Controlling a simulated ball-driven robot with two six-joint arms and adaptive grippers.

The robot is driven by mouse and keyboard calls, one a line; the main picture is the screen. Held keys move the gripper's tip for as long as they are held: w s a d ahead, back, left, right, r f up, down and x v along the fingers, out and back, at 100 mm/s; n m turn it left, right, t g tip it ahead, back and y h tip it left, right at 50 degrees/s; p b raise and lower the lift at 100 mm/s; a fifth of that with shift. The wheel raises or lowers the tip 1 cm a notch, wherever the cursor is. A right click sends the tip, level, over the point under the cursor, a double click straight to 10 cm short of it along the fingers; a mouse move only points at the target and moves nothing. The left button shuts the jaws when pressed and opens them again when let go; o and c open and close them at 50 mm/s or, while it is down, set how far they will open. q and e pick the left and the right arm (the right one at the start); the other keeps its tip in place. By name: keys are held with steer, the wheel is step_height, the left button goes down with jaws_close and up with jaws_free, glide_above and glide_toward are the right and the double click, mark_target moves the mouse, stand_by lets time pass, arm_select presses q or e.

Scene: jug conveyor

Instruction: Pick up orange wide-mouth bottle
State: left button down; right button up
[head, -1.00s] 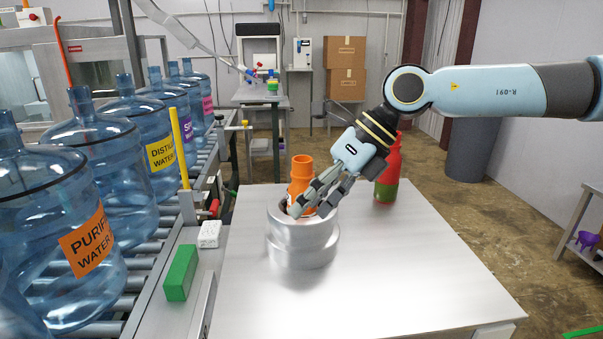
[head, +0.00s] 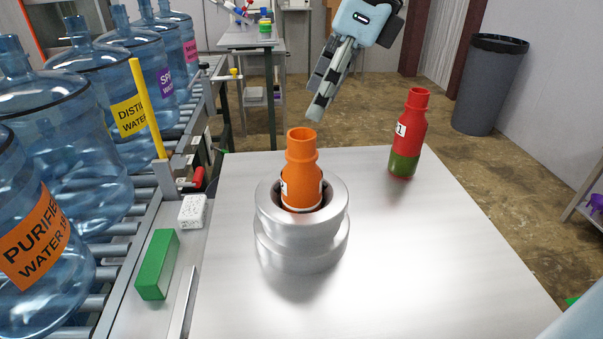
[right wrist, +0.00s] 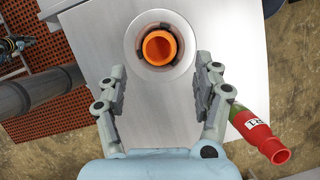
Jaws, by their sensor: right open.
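The orange wide-mouth bottle (head: 302,168) stands upright in the round opening of a silver metal holder (head: 300,245) on the table. Its lower part is hidden inside the holder. My right gripper (head: 315,115) is above and behind the bottle in the head view, apart from it. In the right wrist view the right gripper (right wrist: 163,95) is open and empty. The orange bottle's mouth (right wrist: 159,47) shows there beyond the fingertips, roughly centred between them. My left gripper is in neither view.
A red and green bottle (head: 408,135) stands on the metal table (head: 420,260) at the back right. A conveyor with large blue water jugs (head: 75,170) runs along the left. A green block (head: 157,265) and a white block (head: 193,211) lie beside it. The table's right side is clear.

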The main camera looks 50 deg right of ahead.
mark_target(303, 134)
steer(key=shift+b+x, duration=0.6)
steer(key=shift+x, duration=0.4)
steer(key=shift+w+a+f+b, duration=0.15)
steer(key=shift+w+f+b, duration=0.05)
steer(key=shift+f+b, duration=0.25)
steer(key=shift+a+f+p, duration=0.15)
steer(key=shift+f+p, duration=0.15)
steer(key=shift+f, duration=0.1)
steer(key=p+x, duration=0.1)
steer(key=x, duration=0.2)
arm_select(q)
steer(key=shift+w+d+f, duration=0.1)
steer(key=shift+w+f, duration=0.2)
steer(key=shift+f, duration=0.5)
arm_select(e)
steer(key=shift+x, duration=0.75)
jaws_close()
